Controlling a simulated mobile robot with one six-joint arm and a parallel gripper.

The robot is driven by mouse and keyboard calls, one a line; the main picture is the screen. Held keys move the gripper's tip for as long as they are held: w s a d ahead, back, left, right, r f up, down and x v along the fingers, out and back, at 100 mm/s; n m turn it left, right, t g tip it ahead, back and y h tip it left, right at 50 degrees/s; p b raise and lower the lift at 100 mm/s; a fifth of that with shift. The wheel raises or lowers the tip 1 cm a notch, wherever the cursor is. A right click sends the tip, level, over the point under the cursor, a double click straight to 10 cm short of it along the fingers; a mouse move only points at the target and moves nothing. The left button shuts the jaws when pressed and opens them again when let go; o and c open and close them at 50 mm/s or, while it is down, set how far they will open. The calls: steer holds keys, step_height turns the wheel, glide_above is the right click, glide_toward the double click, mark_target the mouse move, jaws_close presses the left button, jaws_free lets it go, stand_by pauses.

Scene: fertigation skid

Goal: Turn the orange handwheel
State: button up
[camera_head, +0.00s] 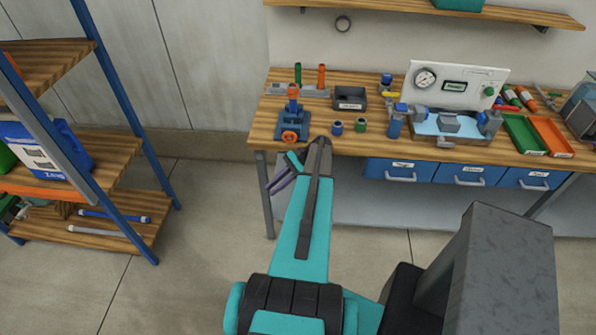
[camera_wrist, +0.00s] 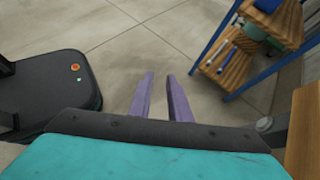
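The orange handwheel (camera_head: 290,137) is on the front of a blue valve body (camera_head: 291,118) at the left end of the wooden workbench. It faces the room near the bench's front edge. My gripper (camera_head: 278,183) is below and in front of the bench top, just left of my teal arm, apart from the handwheel. Its two purple fingers also show in the wrist view (camera_wrist: 160,78), spread apart with bare floor between them, so it is open and empty. The wrist view does not show the handwheel.
The workbench (camera_head: 262,128) also holds small blue and green cups, a dark bin (camera_head: 350,98), a gauge panel (camera_head: 456,86) and red and green trays. Blue drawers (camera_head: 400,171) hang beneath. A blue-framed shelf (camera_head: 135,130) stands left. The floor between is clear.

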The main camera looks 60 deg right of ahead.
steer(key=w+a+f+n+g, duration=0.3)
steer(key=a+f, duration=0.1)
steer(key=a, duration=0.6)
steer(key=w+a+f+n+g, duration=0.2)
steer(key=w+a+f+n, duration=0.1)
steer(key=a, duration=0.7)
steer(key=s+a+f+n+g+h, duration=0.1)
steer(key=a+f+n+g, duration=0.15)
steer(key=a, duration=0.65)
steer(key=s+a+f+n+g+h, duration=0.1)
steer(key=s+a+f+n+g, duration=0.2)
steer(key=a, duration=0.5)
steer(key=s+a+f+n+g+h+b, duration=0.2)
steer(key=s+a+f+n+h, duration=0.25)
steer(key=s+a+n, duration=0.4)
steer(key=s+a+f+n+h+b, duration=0.1)
steer(key=a+f+n+b, duration=0.1)
steer(key=f+b, duration=0.3)
steer(key=s+a+f+n+h+b, duration=0.1)
steer(key=a+f+n+b, duration=0.1)
steer(key=f+b, duration=0.4)
steer(key=shift+s+f+n+b, duration=0.15)
steer(key=shift+s+n+b, duration=0.15)
steer(key=shift+a+h, duration=0.1)
steer(key=shift+h, duration=0.25)
